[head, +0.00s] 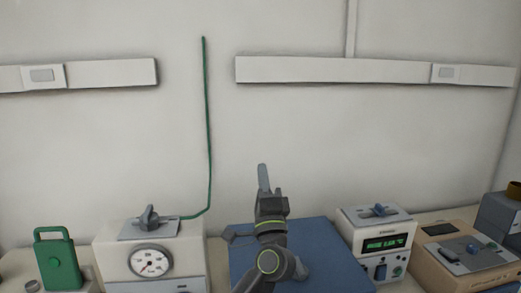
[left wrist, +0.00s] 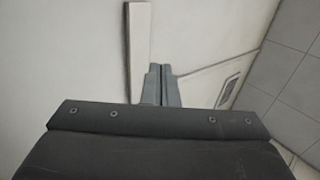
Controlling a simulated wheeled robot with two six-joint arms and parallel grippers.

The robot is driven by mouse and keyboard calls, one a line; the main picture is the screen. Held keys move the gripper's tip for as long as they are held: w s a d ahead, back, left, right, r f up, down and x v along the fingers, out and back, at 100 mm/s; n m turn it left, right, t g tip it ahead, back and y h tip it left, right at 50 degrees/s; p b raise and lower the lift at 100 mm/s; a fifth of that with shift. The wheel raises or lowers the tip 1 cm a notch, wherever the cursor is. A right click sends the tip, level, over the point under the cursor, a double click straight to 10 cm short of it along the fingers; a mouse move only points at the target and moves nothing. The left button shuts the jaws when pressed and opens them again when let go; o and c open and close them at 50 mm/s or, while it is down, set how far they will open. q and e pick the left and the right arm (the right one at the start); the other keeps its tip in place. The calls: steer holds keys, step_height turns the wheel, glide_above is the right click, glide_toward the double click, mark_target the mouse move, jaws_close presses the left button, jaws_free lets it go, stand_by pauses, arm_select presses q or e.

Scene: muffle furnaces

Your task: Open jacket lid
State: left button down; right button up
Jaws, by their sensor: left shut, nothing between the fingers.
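My left gripper (head: 263,178) points up in front of the wall, above the blue surface (head: 330,250) on the bench; its fingers are shut together and empty. The shut fingers also show in the left wrist view (left wrist: 161,84), against the wall and touching nothing. No part is clearly marked as the jacket lid. A cream box with a round dial (head: 151,261) has a grey top plate with a dark handle (head: 149,217), left of my arm. A cream unit with a green display (head: 388,245) has a grey-blue top plate with a handle (head: 378,210), right of my arm. My right gripper is not in view.
A green can-like object with a handle (head: 58,262) stands at far left. A tan unit with a grey top (head: 470,252) stands at right. A green line (head: 208,130) runs up the wall. Wall rails (head: 340,70) run behind. The air around my gripper is free.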

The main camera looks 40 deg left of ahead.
arm_select(q)
steer(key=shift+p+x, duration=1)
steer(key=shift+x, duration=1.25)
steer(key=shift+s, duration=0.1)
steer(key=b+v, duration=0.9)
steer(key=v, duration=0.8)
steer(key=shift+f, duration=0.35)
